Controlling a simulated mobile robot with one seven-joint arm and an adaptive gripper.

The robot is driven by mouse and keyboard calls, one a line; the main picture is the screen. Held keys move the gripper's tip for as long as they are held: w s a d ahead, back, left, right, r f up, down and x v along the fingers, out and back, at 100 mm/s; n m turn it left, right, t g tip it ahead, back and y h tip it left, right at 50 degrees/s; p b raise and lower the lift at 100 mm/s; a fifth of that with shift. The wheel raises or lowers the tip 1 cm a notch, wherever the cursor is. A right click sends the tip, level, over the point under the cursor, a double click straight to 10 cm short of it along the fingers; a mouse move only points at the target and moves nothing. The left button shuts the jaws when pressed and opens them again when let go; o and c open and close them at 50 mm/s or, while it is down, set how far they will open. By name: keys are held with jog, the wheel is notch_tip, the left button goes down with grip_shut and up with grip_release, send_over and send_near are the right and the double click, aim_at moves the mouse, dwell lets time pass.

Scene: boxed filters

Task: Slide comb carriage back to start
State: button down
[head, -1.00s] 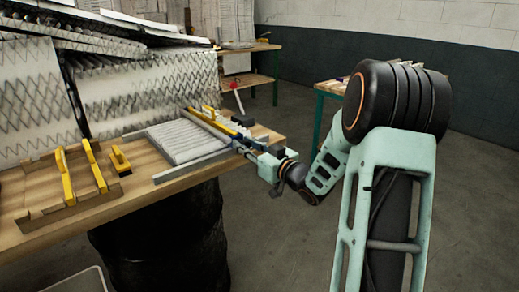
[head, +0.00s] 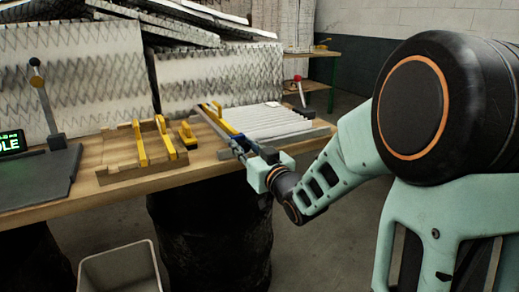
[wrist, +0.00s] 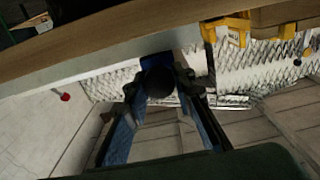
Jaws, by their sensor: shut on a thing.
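The comb carriage (head: 230,131) is a long narrow bar with yellow and blue parts. In the head view it lies across the left end of the white pleated filter (head: 270,121), which sits in a grey tray on the bench. My gripper (head: 254,160) is at the carriage's near end, over the bench's front edge. In the wrist view my gripper (wrist: 158,88) has its fingers on both sides of a dark round knob (wrist: 158,80) below a blue block, and is shut on it. The fingers' contact is small and dim in the head view.
A wooden fixture with yellow clamps (head: 142,160) and a small yellow-handled block (head: 186,134) stand left of the carriage. A grey stand (head: 40,180) with a screen is at far left. A grey bin (head: 120,270) and a black drum (head: 210,235) are below the bench.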

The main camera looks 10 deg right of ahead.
jog(key=shift+s+a+f+b, duration=0.15)
jog(key=shift+s+a, duration=0.15)
jog(key=shift+a, duration=0.4)
jog(key=shift+s+a+f+b, duration=0.15)
jog(key=shift+s+a, duration=0.1)
jog(key=shift+a, duration=0.45)
jog(key=shift+r, duration=0.1)
jog(key=c, duration=1.6)
grip_release()
jog(key=shift+a, duration=0.15)
jog(key=shift+r, duration=0.1)
jog(key=v, duration=0.7)
jog(key=shift+s+d, duration=0.2)
jog(key=shift+s, duration=0.05)
jog(key=shift+r, duration=0.1)
